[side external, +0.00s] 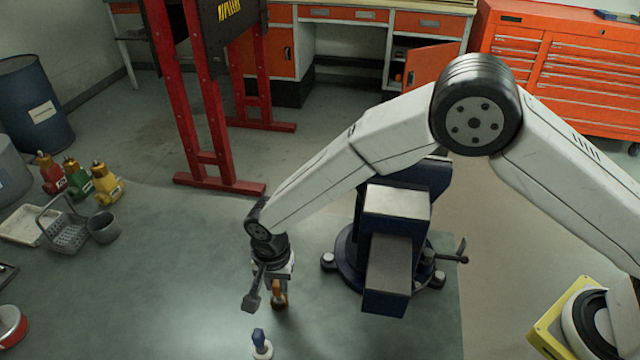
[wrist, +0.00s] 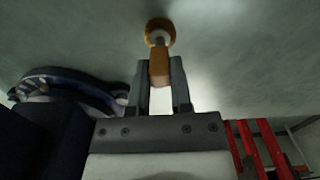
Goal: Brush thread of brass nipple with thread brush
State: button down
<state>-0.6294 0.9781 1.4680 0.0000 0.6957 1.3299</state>
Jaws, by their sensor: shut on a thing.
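My gripper (side external: 277,284) points down over the green-grey bench top, left of the blue vise (side external: 390,245). In the wrist view my gripper (wrist: 160,75) is shut on the tan handle of what looks like the thread brush (wrist: 159,38). The brush has a pale collar and a round brown head beyond the fingertips. In the side view the brush (side external: 279,298) hangs below the fingers; its contact with the bench is unclear. I cannot make out the brass nipple in either view.
A small blue-topped item (side external: 260,340) stands on the bench near the gripper. A red-rimmed round container (side external: 10,326) is at lower left. The bench between is mostly clear.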

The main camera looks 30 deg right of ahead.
jog(key=shift+r, duration=2.05)
jog(key=shift+r, duration=0.1)
notch_tip(320, 180, up, 32)
jog(key=f, duration=0.1)
jog(key=w+d+r, duration=0.1)
jog(key=w+d, duration=0.2)
jog(key=d, duration=0.9)
jog(key=w+d, duration=0.4)
jog(key=d, duration=0.7)
jog(key=s+d, duration=0.3)
jog(key=d, duration=1.2)
jog(key=shift+w+a+f, duration=0.1)
jog(key=shift+f, duration=0.75)
jog(key=shift+w+a+f, duration=0.15)
jog(key=shift+f, duration=0.75)
jog(key=shift+w+a+f, duration=0.1)
jog(key=shift+f, duration=0.75)
jog(key=shift+f, duration=0.2)
jog(key=shift+f, duration=2.25)
